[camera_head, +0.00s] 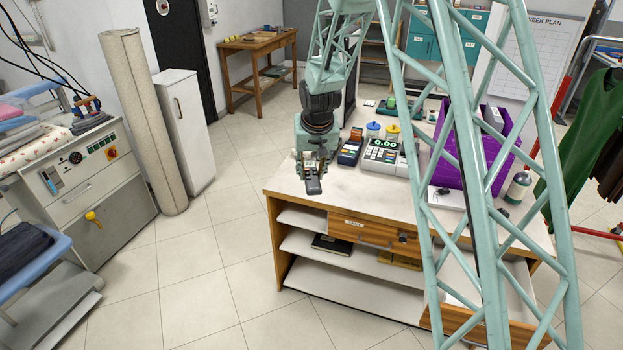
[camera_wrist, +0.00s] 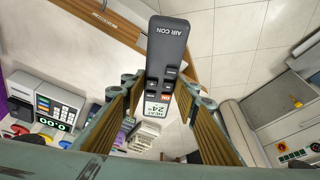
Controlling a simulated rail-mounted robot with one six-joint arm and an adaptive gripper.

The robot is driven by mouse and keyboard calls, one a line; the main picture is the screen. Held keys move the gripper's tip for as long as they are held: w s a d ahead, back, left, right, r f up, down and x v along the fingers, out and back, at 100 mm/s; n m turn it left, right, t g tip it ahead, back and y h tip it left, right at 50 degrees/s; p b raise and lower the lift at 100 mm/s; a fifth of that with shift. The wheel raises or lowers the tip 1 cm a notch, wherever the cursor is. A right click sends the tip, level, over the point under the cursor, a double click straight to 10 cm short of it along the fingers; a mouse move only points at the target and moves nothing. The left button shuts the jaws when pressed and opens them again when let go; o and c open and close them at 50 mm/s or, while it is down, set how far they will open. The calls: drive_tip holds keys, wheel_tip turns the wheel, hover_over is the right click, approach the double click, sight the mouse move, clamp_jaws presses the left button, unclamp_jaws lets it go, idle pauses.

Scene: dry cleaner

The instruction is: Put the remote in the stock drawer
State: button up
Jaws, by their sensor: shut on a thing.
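The remote (camera_wrist: 168,55) is dark grey, marked AIR CON, with a small lit display. It sits between the fingers of my gripper (camera_wrist: 160,108) in the wrist view, its far end sticking out past them. In the head view my gripper (camera_head: 313,172) holds the remote (camera_head: 313,187) above the near left part of the counter top. A wooden drawer front (camera_head: 372,234) with a small pale label and a dark knob is below the counter top, to the right of the remote.
The counter top (camera_head: 290,178) carries a card terminal (camera_head: 350,151), a cash register (camera_head: 384,158) and a purple crate (camera_head: 462,165). Open shelves (camera_head: 345,288) lie below, with a dark book (camera_head: 331,244). The floor left of the counter is clear.

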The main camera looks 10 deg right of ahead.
drive_tip(key=shift+m+h, duration=0.5)
drive_tip(key=shift+m, duration=0.4)
drive_tip(key=s+r, duration=0.1)
drive_tip(key=r, duration=0.1)
drive_tip(key=s+r, duration=0.2)
drive_tip(key=r, duration=0.1)
drive_tip(key=s+r, duration=0.2)
drive_tip(key=shift+d+r, duration=0.2)
drive_tip(key=shift+s+d+r, duration=0.1)
drive_tip(key=shift+s+r, duration=0.15)
drive_tip(key=shift+r, duration=0.15)
drive_tip(key=shift+d, duration=0.1)
